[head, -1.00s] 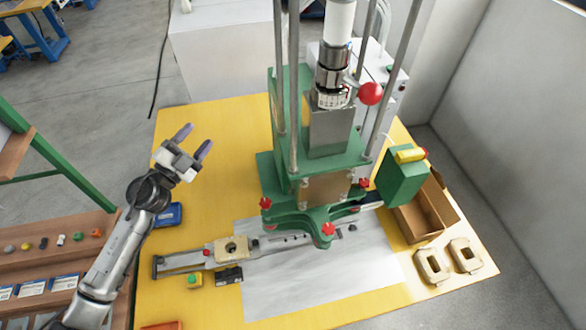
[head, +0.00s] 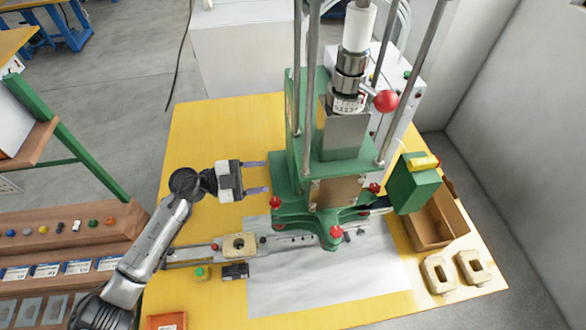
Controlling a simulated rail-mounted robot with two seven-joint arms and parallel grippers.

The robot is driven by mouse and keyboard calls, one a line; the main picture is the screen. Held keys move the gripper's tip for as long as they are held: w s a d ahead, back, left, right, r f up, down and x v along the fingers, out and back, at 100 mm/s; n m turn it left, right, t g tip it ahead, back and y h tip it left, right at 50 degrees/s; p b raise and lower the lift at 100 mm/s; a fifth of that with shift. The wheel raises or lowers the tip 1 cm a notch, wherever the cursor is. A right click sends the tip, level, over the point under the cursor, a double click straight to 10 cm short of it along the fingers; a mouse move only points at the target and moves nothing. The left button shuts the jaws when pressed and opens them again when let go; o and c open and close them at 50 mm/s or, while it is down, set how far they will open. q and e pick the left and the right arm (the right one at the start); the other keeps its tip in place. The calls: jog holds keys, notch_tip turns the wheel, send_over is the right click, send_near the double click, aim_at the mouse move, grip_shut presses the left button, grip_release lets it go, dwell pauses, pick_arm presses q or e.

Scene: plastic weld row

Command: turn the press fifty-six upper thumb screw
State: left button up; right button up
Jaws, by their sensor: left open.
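The green press (head: 322,190) stands on the yellow table, with steel columns and a numbered dial ring. Red star-shaped knobs sit low on it: a left one (head: 276,202), a front one (head: 336,232) and a right one (head: 375,188). A red ball knob (head: 386,101) sticks out near the dial. I cannot tell which knob is the upper thumb screw. My left gripper (head: 266,177) is open and empty, its fingers pointing right at the press's left side, above and left of the left red knob. My right gripper is not in view.
A slide rail with a beige block (head: 239,246) runs in front of the press. A green box (head: 413,184) and a cardboard box (head: 440,215) stand right, with two beige frames (head: 437,274) nearby. An orange tray (head: 165,321) is at front left. The table's back left is clear.

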pick_arm(q)
jog(key=w+d+p, duration=0.1)
jog(key=d, duration=0.7)
jog(key=shift+w+d, duration=0.15)
jog(key=shift+w, duration=0.05)
jog(key=c, duration=0.9)
